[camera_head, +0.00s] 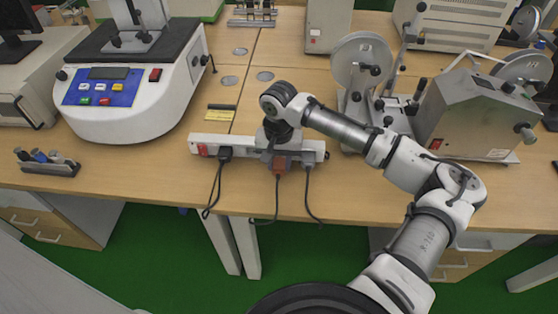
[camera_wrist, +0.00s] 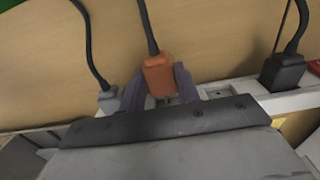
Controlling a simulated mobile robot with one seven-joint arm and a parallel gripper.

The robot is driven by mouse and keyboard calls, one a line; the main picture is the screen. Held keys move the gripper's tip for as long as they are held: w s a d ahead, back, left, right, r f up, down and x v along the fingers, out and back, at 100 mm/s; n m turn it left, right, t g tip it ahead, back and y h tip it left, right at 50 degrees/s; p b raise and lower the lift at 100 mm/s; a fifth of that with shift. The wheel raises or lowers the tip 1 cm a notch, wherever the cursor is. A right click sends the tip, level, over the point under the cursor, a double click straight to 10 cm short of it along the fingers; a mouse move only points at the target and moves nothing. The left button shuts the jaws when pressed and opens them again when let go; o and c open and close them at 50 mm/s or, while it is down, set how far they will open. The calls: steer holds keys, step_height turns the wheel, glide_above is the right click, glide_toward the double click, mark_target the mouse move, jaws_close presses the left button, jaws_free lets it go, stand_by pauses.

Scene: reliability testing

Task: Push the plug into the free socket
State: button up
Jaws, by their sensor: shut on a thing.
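My gripper (camera_head: 278,155) points down over the white power strip (camera_head: 250,142). Its two purple-grey fingers are shut on the sides of an orange plug (camera_head: 279,166), whose cord hangs over the table's front edge. In the wrist view the orange plug (camera_wrist: 158,76) sits between the fingertips (camera_wrist: 158,84), at the power strip (camera_wrist: 250,98). An uncovered socket (camera_wrist: 220,93) shows between the orange plug and a black plug (camera_wrist: 283,70).
The black plug (camera_head: 225,153) and a grey plug (camera_head: 309,157) stand in the strip on either side. A red switch (camera_head: 204,150) is at its left end. A white scale-like instrument (camera_head: 140,115) stands left, and a grey machine (camera_head: 470,120) stands right. Bare table lies in front.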

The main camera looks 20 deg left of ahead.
steer(key=shift+w+a+p, duration=0.2)
steer(key=shift+w+p, duration=0.1)
steer(key=shift+w, duration=0.35)
stand_by(0.5)
steer(key=shift+p, duration=0.65)
stand_by(1.0)
steer(key=shift+w+a+p, duration=0.25)
steer(key=shift+w+p, duration=0.7)
stand_by(2.4)
steer(key=o, duration=1.1)
step_height(320, 180, up, 14)
steer(key=shift+f+b, duration=0.1)
steer(key=shift+b, duration=0.9)
